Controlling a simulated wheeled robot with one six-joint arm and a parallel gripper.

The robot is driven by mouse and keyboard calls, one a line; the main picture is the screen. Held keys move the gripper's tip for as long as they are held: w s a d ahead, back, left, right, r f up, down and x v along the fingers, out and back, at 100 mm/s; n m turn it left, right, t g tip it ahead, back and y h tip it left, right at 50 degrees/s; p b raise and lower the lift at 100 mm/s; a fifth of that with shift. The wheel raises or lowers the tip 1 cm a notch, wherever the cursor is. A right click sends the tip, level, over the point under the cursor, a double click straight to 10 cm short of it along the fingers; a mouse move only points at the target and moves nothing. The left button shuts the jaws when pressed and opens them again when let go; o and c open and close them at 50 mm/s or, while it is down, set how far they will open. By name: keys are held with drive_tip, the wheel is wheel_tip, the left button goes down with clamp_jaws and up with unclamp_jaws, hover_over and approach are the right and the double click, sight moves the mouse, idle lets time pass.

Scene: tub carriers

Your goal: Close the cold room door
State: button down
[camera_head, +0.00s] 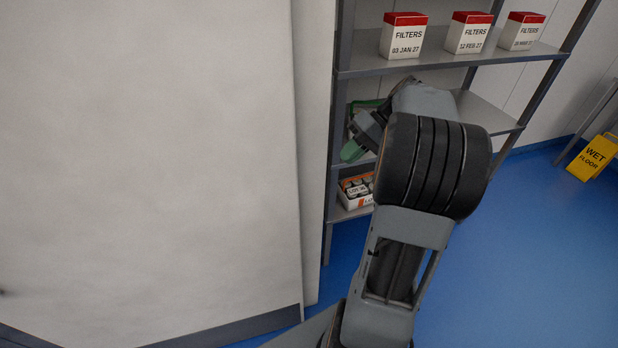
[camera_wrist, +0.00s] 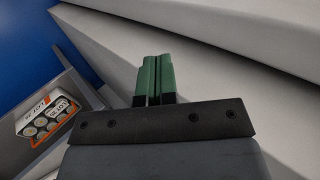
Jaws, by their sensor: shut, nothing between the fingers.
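The cold room door appears to be the large white panel (camera_head: 150,150) filling the left of the head view, with a dark grey strip along its bottom. Its handle and latch are not clearly in view. In the wrist view, long white slab edges (camera_wrist: 220,80) run diagonally beyond the fingers; I cannot tell which is the door. My gripper (camera_head: 353,151) is right of the panel's edge, in front of the shelf rack, with its green fingers pointing down-left. In the wrist view its fingers (camera_wrist: 153,80) are together and empty. No contact with the door is visible.
A grey shelf rack (camera_head: 400,66) stands close behind my arm, with several red-and-white filter boxes (camera_head: 403,36) on top. A carton of jars (camera_head: 357,189) sits lower, also in the wrist view (camera_wrist: 47,114). A yellow wet-floor sign (camera_head: 593,157) stands right. Blue floor (camera_head: 540,260) is clear at lower right.

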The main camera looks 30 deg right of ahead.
drive_tip(key=p, duration=0.2)
approach(298, 190)
wheel_tip(298, 190, down, 6)
drive_tip(key=w+a, duration=0.1)
drive_tip(key=a, duration=0.2)
drive_tip(key=shift+w+a, duration=0.3)
drive_tip(key=shift+a, duration=0.2)
